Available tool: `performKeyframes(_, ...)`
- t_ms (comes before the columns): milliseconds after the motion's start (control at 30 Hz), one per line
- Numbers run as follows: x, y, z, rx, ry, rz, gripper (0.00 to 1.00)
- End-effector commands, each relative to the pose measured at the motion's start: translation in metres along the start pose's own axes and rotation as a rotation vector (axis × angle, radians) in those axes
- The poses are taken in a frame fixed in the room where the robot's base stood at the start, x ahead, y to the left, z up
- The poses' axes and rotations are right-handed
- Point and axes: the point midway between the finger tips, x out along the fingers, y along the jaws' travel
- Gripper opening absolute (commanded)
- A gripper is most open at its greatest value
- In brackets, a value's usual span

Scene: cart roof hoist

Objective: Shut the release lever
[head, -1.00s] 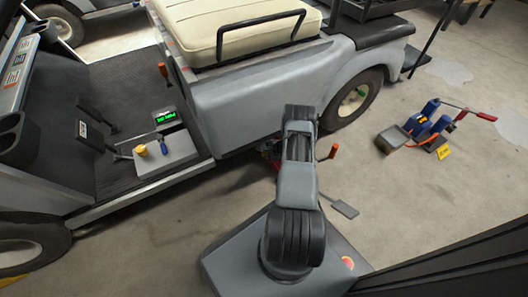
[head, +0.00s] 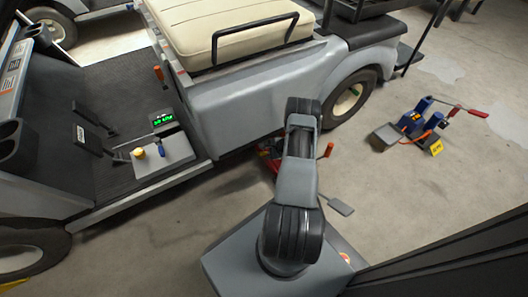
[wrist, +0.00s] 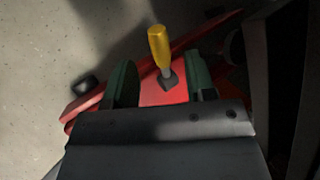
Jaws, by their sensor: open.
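In the wrist view a lever with a yellow grip (wrist: 159,45) stands up from a dark base on a red jack body (wrist: 164,95); I take it for the release lever. My gripper (wrist: 160,80) is open, its two green-padded fingers on either side of the lever's foot. I see no finger touching the lever, though depth is hard to judge. In the head view part of the red jack (head: 268,150) shows beside my arm, under the cart's side. The yellow lever and my gripper are hidden there behind my arm.
The grey cart (head: 235,100) stands close above the jack. An orange-handled lever (head: 328,150) and a grey pedal (head: 341,206) stick out to the right of my arm. A blue device with a red-handled bar (head: 420,120) lies on the floor at right. Floor between is clear.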

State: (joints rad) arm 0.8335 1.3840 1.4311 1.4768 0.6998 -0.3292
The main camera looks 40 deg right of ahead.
Motion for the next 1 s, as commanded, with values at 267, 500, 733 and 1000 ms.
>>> performKeyframes(267,-0.059,-0.002,0.001,0.003,0.002,-0.002,0.51)
performKeyframes(500,-0.087,-0.001,0.0,0.003,0.001,-0.001,0.51)
performKeyframes(733,-0.094,0.0,0.0,0.001,0.001,-0.001,0.51)
performKeyframes(1000,-0.094,0.0,0.0,0.002,0.0,0.0,0.51)
